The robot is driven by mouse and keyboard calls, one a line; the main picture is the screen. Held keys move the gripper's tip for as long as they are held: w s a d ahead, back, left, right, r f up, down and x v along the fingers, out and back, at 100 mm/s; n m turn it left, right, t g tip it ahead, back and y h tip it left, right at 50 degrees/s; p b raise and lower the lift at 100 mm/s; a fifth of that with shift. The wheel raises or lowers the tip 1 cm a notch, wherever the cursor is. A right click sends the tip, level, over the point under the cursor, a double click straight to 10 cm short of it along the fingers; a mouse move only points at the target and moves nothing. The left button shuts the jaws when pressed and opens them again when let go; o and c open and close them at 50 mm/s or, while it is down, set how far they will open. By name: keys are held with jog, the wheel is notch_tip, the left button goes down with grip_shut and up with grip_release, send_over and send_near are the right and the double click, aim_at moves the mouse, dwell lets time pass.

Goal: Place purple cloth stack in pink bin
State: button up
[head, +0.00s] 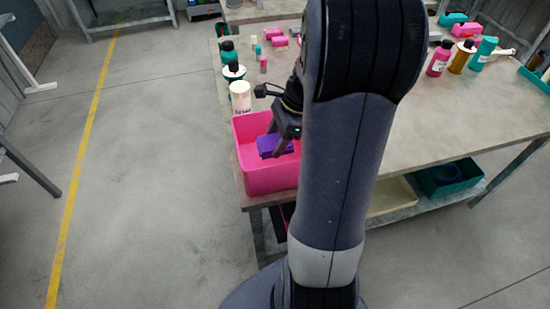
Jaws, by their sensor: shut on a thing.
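The pink bin (270,178) stands at the near left corner of the table, its right side partly hidden by my arm. The purple cloth stack (268,144) shows within the bin's opening, close to its right part. My gripper (284,146) points down over the bin and is shut on the purple cloth stack. Whether the stack touches the bin's floor cannot be told from this view.
A white container (240,97) and dark-capped bottles stand just behind the bin. Pink and teal bottles (439,59) stand at the back right of the table (450,120). A teal bin (450,178) is on the lower shelf.

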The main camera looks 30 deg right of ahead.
aim_at(271, 163)
jog(key=shift+f, duration=3.05)
jog(key=shift+f+b, duration=0.1)
jog(key=shift+b, duration=0.25)
jog(key=o, duration=0.9)
jog(key=p+v, duration=0.1)
jog(key=v, duration=1.1)
jog(key=shift+s, duration=0.1)
